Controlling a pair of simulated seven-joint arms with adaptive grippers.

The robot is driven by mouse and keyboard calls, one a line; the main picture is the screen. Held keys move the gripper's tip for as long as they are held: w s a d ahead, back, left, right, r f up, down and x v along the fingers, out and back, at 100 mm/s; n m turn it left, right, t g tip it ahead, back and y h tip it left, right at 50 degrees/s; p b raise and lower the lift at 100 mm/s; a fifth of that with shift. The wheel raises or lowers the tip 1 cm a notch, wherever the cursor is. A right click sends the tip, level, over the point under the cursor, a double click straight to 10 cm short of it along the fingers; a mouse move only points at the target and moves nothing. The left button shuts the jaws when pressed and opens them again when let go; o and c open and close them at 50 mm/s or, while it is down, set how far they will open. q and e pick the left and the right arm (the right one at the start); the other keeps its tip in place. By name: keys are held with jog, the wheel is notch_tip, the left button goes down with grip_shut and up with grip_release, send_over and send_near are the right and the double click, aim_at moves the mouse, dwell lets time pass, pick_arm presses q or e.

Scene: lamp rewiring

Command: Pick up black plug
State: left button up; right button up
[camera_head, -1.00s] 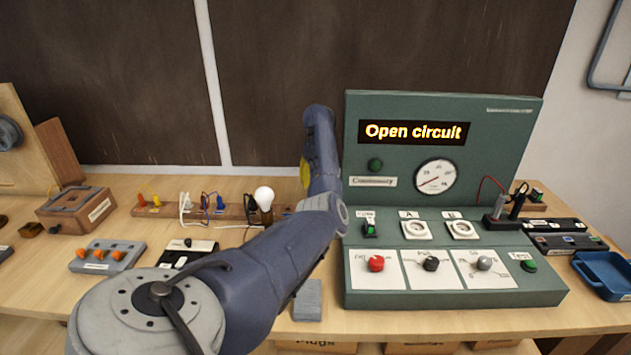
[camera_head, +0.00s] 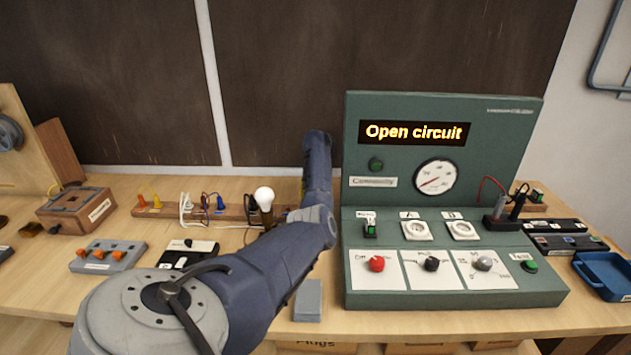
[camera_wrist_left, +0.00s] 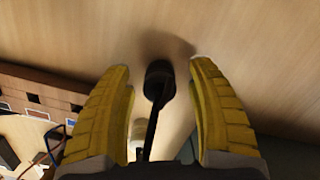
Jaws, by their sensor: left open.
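In the left wrist view, the black plug (camera_wrist_left: 158,78) shows as a dark rounded end with a black cable (camera_wrist_left: 149,135) running down the picture. It lies between the two yellow fingers of my left gripper (camera_wrist_left: 163,68). The fingers are spread, with a visible gap on each side of the plug. Pale wooden surface shows beyond it. In the head view, my left arm (camera_head: 275,262) reaches across the bench and hides the gripper and the black plug. My right gripper is not in view.
A wooden rack (camera_head: 166,211) with yellow, white and blue plugs is left of a bulb (camera_head: 264,195). The green test panel (camera_head: 520,130), reading "Open circuit", stands close right of my arm. A grey block (camera_head: 307,299) lies at the front.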

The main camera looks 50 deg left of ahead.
pick_arm(q)
jog(key=shift+o, duration=0.2)
grip_shut()
dwell(0.3)
